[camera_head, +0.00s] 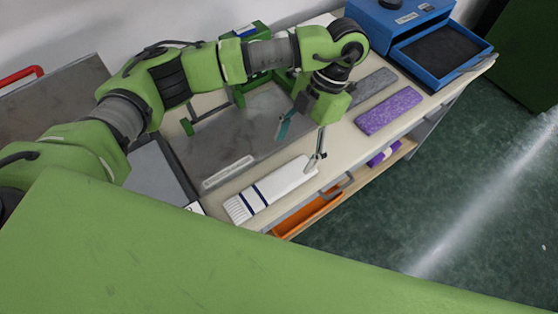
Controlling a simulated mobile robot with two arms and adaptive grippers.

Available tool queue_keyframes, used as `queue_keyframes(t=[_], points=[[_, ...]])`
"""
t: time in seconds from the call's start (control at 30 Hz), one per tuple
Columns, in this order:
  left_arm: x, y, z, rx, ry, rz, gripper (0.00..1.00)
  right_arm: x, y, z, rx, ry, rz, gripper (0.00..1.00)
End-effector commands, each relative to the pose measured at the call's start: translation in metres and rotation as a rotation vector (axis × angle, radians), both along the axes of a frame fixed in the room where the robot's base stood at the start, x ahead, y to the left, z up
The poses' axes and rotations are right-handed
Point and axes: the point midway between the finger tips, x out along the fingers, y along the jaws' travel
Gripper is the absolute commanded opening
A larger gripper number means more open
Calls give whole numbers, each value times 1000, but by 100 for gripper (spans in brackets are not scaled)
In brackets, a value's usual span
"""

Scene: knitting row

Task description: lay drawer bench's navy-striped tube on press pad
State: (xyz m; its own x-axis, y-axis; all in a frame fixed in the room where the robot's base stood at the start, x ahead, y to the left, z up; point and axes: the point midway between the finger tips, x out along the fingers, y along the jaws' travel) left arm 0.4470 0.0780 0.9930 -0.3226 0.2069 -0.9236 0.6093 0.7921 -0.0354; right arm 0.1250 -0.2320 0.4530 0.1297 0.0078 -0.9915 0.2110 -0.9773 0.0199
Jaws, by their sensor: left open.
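A white tube with navy stripes (265,191) lies flat on the bench (340,138), near its front edge, with a ribbed end at lower left. My left gripper (300,145) is open, pointing down at the tube's upper right end. One finger is over or beside that end, and the other is over the grey plate; I cannot tell whether a finger touches the tube. A blue press-like unit (412,18) stands at the far right end, with a dark flat pad (440,56) in its blue tray. My right gripper is out of view.
A purple speckled block (388,111) and a grey strip (372,88) lie on the bench between the tube and the blue unit. A grey metal plate (238,128) lies behind the tube. Below are an orange drawer or bin (308,214) and a purple item (384,153).

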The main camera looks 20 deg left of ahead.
Motion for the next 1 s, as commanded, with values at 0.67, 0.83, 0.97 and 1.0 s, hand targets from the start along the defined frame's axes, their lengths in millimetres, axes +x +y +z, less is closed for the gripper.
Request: queue_keyframes(t=[0.67,0.83,0.97,1.0], points=[[-26,28,-75,31,-14,-7,68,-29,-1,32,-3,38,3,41],[-36,35,-90,32,-9,-4,68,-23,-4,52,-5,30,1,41],[-42,40,-108,31,-12,-5,68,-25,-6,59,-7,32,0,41],[-43,40,-113,29,-12,-5,68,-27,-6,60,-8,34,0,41]])
